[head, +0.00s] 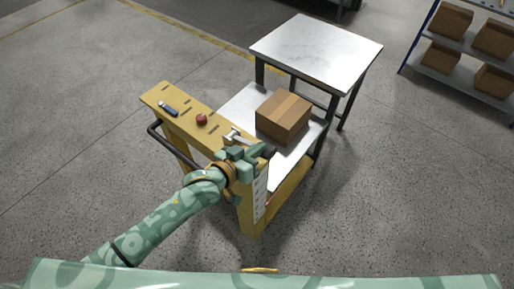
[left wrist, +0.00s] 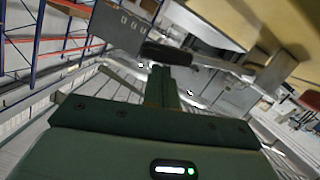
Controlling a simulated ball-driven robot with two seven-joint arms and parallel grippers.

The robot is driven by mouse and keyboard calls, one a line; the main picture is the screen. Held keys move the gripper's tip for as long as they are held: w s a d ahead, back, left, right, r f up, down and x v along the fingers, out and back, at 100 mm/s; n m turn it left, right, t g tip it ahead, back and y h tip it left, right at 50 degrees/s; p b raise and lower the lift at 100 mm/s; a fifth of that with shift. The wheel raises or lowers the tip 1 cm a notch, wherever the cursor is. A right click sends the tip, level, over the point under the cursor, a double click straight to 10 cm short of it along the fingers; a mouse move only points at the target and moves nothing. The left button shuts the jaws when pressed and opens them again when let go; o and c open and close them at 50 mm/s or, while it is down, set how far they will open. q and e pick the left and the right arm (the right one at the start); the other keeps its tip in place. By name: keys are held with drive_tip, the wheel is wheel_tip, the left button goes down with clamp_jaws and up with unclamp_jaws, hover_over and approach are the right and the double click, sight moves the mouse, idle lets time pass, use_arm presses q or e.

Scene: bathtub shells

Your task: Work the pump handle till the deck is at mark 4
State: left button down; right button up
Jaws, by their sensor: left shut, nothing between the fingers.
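The yellow lift cart has a grey metal deck (head: 241,104) bearing a cardboard box (head: 284,116). A pale strip with dark marks (head: 261,192) runs down the cart's near post; I cannot read which mark the deck is at. My left gripper (head: 264,150) is at the near end of the yellow top rail, over the post. It is shut and empty. The pump handle shows in the left wrist view as a metal lever with a black grip (left wrist: 166,51), just beyond the closed fingertips (left wrist: 165,73). I cannot tell whether they touch. My right gripper is out of view.
A steel-topped table (head: 316,50) stands behind the cart. A red knob (head: 201,119) and a blue-and-black tool (head: 168,108) are on the yellow rail (head: 183,104). A shelf with boxes (head: 460,68) is at the far right. The floor at left is clear.

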sight(261, 167)
use_arm(q)
drive_tip(key=shift+f, duration=0.1)
